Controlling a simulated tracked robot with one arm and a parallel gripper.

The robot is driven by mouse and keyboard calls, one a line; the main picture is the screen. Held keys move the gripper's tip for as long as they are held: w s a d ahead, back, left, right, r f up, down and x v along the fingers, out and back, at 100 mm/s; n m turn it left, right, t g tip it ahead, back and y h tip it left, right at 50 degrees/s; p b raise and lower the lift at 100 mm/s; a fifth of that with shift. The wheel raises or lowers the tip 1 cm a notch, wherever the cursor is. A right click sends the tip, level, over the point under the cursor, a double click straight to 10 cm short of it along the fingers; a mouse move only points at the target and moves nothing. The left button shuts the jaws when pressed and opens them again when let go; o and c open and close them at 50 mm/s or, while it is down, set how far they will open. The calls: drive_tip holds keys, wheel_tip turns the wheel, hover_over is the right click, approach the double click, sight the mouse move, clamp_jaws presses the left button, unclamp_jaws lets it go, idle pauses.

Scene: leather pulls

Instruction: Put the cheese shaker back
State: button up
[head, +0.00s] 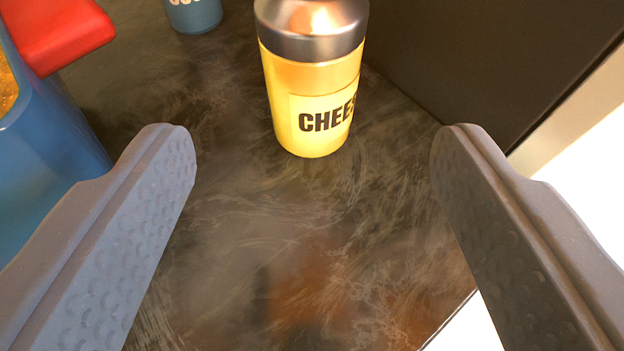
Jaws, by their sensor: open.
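The cheese shaker (312,90) is a yellow cylinder with a silver metal top and a label whose visible letters read "CHEES". It stands upright on a dark, scuffed surface (230,220) at the top middle of the head view. The top of its metal lid is cut off by the frame edge. My gripper (312,145) is open, with one grey finger at the left and one at the right. The shaker stands beyond the fingertips, roughly centred between them. The fingers touch nothing that I can see.
A blue container (45,160) with a red part (55,30) on top stands at the left, close to my left finger. A smaller blue container (193,14) with partly cut-off lettering is at the top. A dark wall or panel (480,60) rises behind the shaker at the right. The surface's edge shows at lower right.

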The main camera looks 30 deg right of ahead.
drive_tip(key=shift+s+a+r, duration=0.15)
drive_tip(key=shift+s+a, duration=0.05)
drive_tip(key=shift+s, duration=0.1)
drive_tip(key=w+a+r+n+t+y, duration=0.1)
drive_tip(key=w+a+r+n, duration=0.15)
drive_tip(key=a+r, duration=0.85)
drive_tip(key=w+a+r+n+t+y, duration=0.15)
drive_tip(key=w+a+r, duration=0.25)
drive_tip(key=a+r, duration=0.75)
drive_tip(key=s+a+r+n+y, duration=0.1)
drive_tip(key=s+a+r, duration=0.2)
drive_tip(key=r, duration=0.4)
drive_tip(key=s+a+r+n+t+y, duration=0.1)
drive_tip(key=s+a+r+y, duration=0.1)
drive_tip(key=r, duration=0.6)
drive_tip(key=s+a+r+y, duration=0.2)
drive_tip(key=s+a+r, duration=0.2)
drive_tip(key=s+r, duration=0.2)
drive_tip(key=shift+s+a+r+n+t, duration=0.2)
drive_tip(key=shift+a+r+n+t, duration=0.15)
drive_tip(key=shift+r, duration=0.45)
drive_tip(key=shift+d, duration=0.1)
